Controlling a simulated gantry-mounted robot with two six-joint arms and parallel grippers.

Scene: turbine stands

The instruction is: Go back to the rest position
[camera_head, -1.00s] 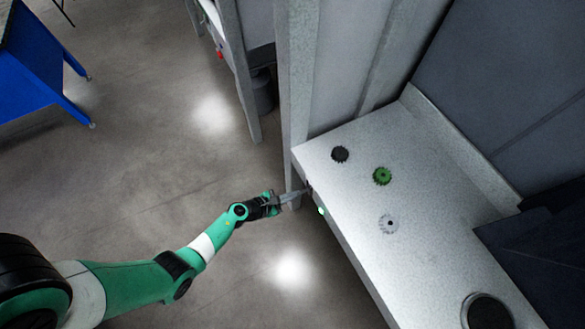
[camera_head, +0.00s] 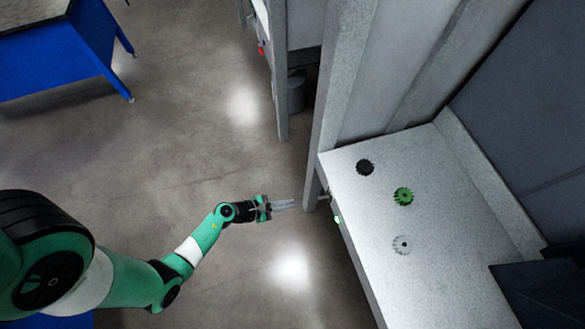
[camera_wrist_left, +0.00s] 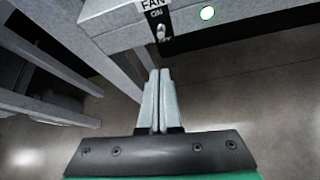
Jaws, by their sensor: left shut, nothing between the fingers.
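My left gripper (camera_head: 284,204) is shut and empty in the head view, over the floor just left of the metal stand (camera_head: 350,258). In the left wrist view its two fingers (camera_wrist_left: 158,90) are pressed together. Beyond the fingertips, a small switch (camera_wrist_left: 161,32) sits under a label reading "FAN ON" on the stand's front, with a gap between it and the fingers. A lit green-white lamp (camera_wrist_left: 207,13) is to the right of the switch. My right gripper is not in view.
On the stand top lie a black gear (camera_head: 365,167), a green gear (camera_head: 403,196) and a grey gear (camera_head: 401,245). A tall grey post (camera_head: 335,100) rises at the stand's far left corner. A blue table (camera_head: 75,55) stands at upper left. Open floor (camera_head: 190,130) lies between.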

